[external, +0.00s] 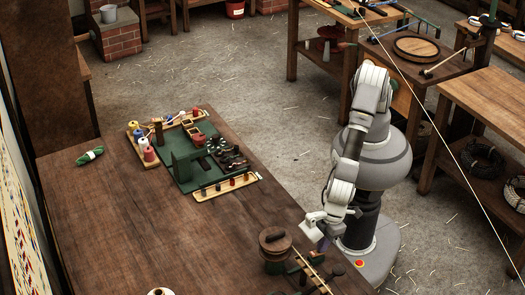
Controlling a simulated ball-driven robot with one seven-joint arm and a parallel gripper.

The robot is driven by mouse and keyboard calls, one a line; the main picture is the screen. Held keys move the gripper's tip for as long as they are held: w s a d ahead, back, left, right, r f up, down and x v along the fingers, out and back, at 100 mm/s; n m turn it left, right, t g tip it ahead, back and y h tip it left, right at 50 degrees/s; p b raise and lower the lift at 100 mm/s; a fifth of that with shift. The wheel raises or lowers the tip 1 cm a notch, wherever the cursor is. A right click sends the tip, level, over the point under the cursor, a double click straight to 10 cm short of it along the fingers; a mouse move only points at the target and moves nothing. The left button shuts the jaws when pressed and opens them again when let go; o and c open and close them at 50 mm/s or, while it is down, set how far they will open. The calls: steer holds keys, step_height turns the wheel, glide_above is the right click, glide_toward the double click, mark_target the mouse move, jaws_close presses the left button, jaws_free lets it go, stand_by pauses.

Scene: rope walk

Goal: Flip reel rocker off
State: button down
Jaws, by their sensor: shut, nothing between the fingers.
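A round wooden-topped reel-like device (273,243) with a dark green body stands near the table's right edge, at the lower middle of the external view. I take it to be the reel, but no rocker switch can be made out on it, so its on or off position does not show. My gripper (323,243) points down just right of this device, near the table edge and apart from it. The fingers are small in the picture; they look shut and hold nothing.
Rods and a dark tool (310,275) lie beside the device. A green board (187,183) with spools and small parts sits farther back on the brown table (150,235). A green cord bundle (89,156) lies at left. The table's middle is clear. A taut line crosses at right.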

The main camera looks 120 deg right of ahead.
steer(key=shift+w, duration=0.1)
steer(key=shift+w+r, duration=0.15)
steer(key=shift+w, duration=0.55)
steer(key=shift+r+p, duration=0.35)
steer(key=shift+p, duration=0.05)
steer(key=r+p, duration=0.1)
steer(key=s+r+p, duration=0.1)
steer(key=r, duration=0.2)
steer(key=shift+s+r+p, duration=0.25)
steer(key=shift+r+p, duration=0.1)
steer(key=shift+p, duration=0.05)
steer(key=s+r+p, duration=0.2)
steer(key=s+r, duration=0.3)
steer(key=r, duration=0.1)
steer(key=shift+s+r, duration=0.25)
